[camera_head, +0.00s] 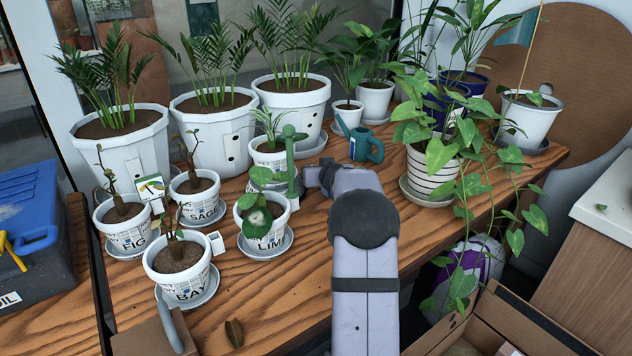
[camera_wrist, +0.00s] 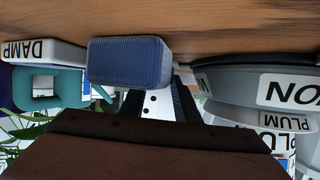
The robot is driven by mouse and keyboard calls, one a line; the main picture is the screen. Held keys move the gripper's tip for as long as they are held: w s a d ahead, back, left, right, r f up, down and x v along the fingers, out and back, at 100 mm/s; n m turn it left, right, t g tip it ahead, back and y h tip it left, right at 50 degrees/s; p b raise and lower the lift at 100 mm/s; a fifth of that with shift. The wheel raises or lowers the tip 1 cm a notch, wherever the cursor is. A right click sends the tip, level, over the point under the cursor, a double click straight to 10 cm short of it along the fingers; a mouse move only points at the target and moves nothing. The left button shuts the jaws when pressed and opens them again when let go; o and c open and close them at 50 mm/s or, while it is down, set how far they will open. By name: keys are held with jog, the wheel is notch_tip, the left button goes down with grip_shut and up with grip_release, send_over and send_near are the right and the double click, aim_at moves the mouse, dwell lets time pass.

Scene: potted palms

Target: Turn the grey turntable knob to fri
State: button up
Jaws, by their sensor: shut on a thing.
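The grey turntable (camera_wrist: 235,80) is at the right of the wrist view, its rim label partly in view and upside down, apparently MON. A pot with PLUM labels (camera_wrist: 285,122) stands on it. A blue-grey ribbed block (camera_wrist: 128,62), apparently the turntable knob, is just left of the rim, close to the table. My gripper (camera_wrist: 160,98) has its dark fingers at this block and is shut on it; the contact is partly hidden. In the head view my gripper (camera_head: 322,174) is low over the wooden table, right of the green cactus-shaped piece (camera_head: 291,160).
A teal watering can (camera_head: 366,145) stands behind my gripper. A white piece marked DAMP (camera_wrist: 45,50) is left of the knob. Small labelled pots, including the LIM pot (camera_head: 262,215), stand to the left. A trailing plant in a striped pot (camera_head: 430,172) is at the right.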

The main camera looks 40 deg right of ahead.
jog(key=shift+a+f+m+h+b, duration=0.25)
jog(key=shift+f+b, duration=0.2)
jog(key=shift+b, duration=0.7)
jog(key=shift+r+m+g+h+b, duration=0.3)
jog(key=shift+m+h+b, duration=0.15)
jog(key=shift+b, duration=0.45)
jog(key=shift+d, duration=0.1)
jog(key=o, duration=1)
jog(key=shift+r, duration=0.1)
jog(key=shift+o, duration=0.2)
jog(key=shift+b+v, duration=0.9)
jog(key=shift+v, duration=2.8)
